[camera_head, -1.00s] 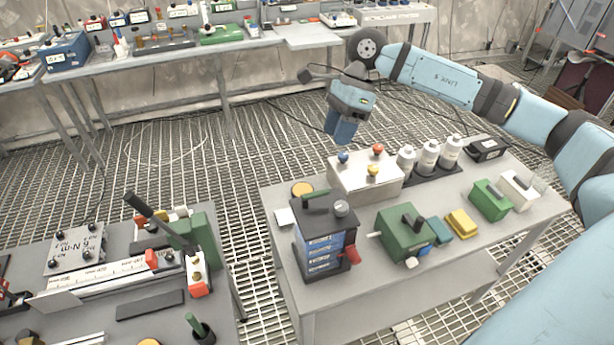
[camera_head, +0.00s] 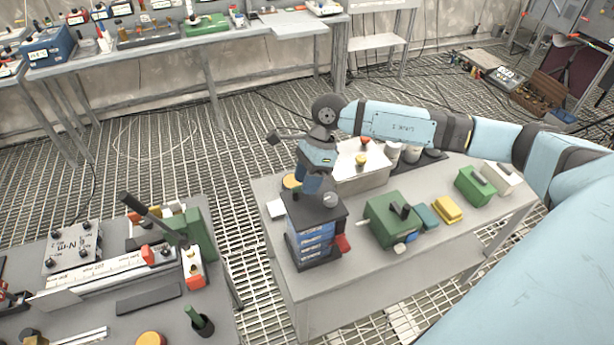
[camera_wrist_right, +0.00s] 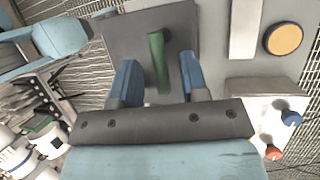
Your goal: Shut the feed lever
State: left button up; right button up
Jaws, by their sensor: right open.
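A dark-topped unit with blue front panels (camera_head: 312,241) stands on the right table. In the right wrist view a green lever (camera_wrist_right: 158,60) stands out from its dark top plate (camera_wrist_right: 120,35). My right gripper (camera_head: 312,186) is over this unit, pointing down, and largely hides the lever in the head view. In the wrist view my right gripper (camera_wrist_right: 158,72) is open, with one blue finger on each side of the lever and a visible gap to each. My left gripper is not in view.
A green box with a black handle (camera_head: 388,222) and a yellow block (camera_head: 447,209) sit to the right. A pale box with coloured knobs (camera_head: 365,176) stands behind. A second table (camera_head: 150,301) with a black-handled device is at left, across a floor gap.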

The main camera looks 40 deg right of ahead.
grip_shut()
